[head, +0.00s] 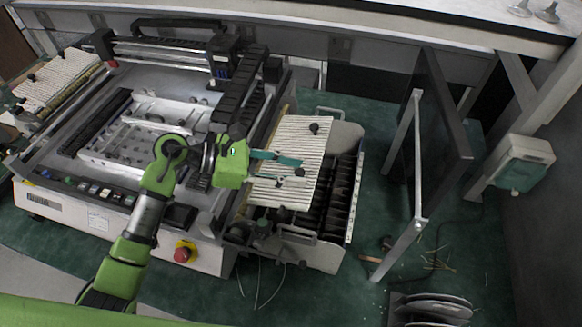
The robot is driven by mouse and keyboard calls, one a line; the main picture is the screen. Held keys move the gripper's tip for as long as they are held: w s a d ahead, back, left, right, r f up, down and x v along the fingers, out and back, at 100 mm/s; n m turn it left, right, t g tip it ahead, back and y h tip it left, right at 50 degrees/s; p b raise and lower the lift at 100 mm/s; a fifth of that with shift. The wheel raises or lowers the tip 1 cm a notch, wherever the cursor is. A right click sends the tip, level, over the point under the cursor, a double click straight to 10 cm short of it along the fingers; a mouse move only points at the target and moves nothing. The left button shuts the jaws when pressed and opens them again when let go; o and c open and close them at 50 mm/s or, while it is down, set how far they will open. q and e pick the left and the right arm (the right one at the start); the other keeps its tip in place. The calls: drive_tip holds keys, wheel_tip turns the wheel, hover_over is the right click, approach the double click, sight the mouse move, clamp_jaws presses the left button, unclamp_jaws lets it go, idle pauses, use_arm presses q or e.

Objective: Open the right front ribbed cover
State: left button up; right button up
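The right ribbed cover area (309,145) is a pale, finely ribbed sheet on the right side of the machine. A black knob (314,128) stands on its back part. My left gripper (300,171) reaches over the front part of the ribbed cover from the left. Its two teal fingers are spread apart, with a small dark knob (299,172) showing between the tips. I cannot tell whether either finger touches this knob. The gripper and fingers hide part of the cover. My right gripper is not in view.
The machine (120,180) fills the left, with a red button (185,252) on its front. Dark slotted racks (335,205) lie right of the cover. A dark upright panel on a metal frame (417,150) stands further right. Green floor lies between.

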use_arm(q)
clamp_jaws()
drive_tip(key=shift+a+b, duration=0.15)
drive_tip(key=shift+b, duration=0.5)
drive_tip(key=a+r+h+b, duration=0.1)
drive_tip(key=h+b, duration=0.1)
drive_tip(key=b, duration=0.3)
drive_tip(key=a+r+n+h+b, duration=0.1)
drive_tip(key=a+h+b, duration=0.1)
drive_tip(key=b, duration=0.3)
drive_tip(key=w+a+r+n+h+b, duration=0.1)
drive_tip(key=b, duration=0.4)
drive_tip(key=shift+a+r+t+h, duration=0.15)
drive_tip(key=shift+a+t+h, duration=0.1)
drive_tip(key=shift+t+h, duration=0.15)
drive_tip(key=shift+a+r+h+b, duration=0.3)
drive_tip(key=shift+a+r+b, duration=0.05)
drive_tip(key=shift+b, duration=0.5)
drive_tip(key=shift+w+a+r, duration=0.1)
